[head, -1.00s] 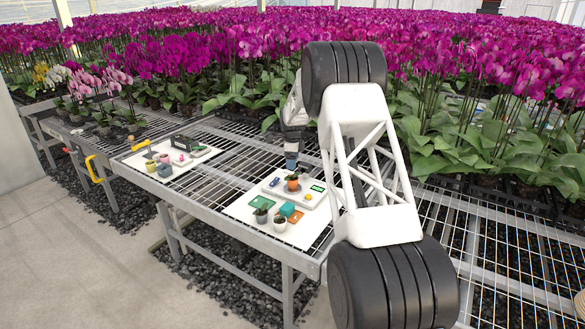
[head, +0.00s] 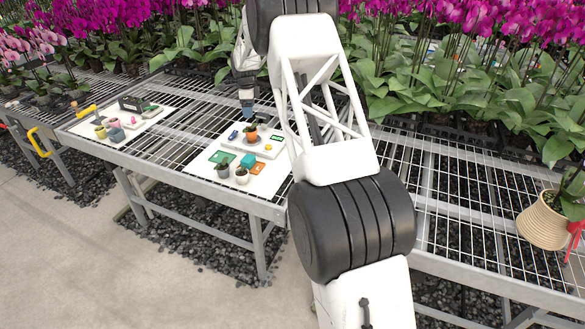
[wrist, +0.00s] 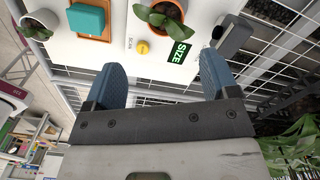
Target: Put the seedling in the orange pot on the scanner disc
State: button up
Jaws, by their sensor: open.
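The seedling in the orange pot (head: 251,138) stands upright on the white scanner (head: 240,149). The grey scanner disc (head: 260,142) shows as a rim around the pot's base in the head view. In the wrist view the orange pot (wrist: 172,8) is at the top edge, partly cut off, with green leaves over it. My gripper (head: 247,113) is just above and behind the pot in the head view. In the wrist view my gripper (wrist: 162,80) has its two blue fingers wide apart with nothing between them, and the pot is clear of them.
The scanner carries a yellow knob (wrist: 142,47) and a green SIZE display (wrist: 180,53). A teal block (head: 248,160), a grey pot (head: 222,170) and a white pot (head: 241,176) stand in front. Another white board (head: 150,122) with small items lies left. Bare mesh separates the boards.

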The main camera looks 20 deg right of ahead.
jog(key=s+a+r+n, duration=0.1)
jog(key=s+r+n, duration=0.3)
jog(key=s+r, duration=0.6)
jog(key=s+a+r+n+t, duration=0.1)
jog(key=s+a+r+n, duration=0.15)
jog(key=s+r, duration=0.75)
jog(key=s+a+r+n, duration=0.1)
jog(key=s+r+n, duration=0.35)
jog(key=s, duration=1.05)
jog(key=s+f+n, duration=0.1)
jog(key=s+n, duration=0.2)
jog(key=s, duration=1)
jog(key=s+a+f+n+t, duration=0.1)
jog(key=s+n, duration=0.3)
jog(key=s, duration=0.8)
jog(key=s+a+f+n, duration=0.1)
jog(key=s+f+n, duration=0.2)
jog(key=s, duration=1)
jog(key=shift+s+n+t, duration=0.3)
jog(key=shift+s+n, duration=0.05)
jog(key=shift+n, duration=0.05)
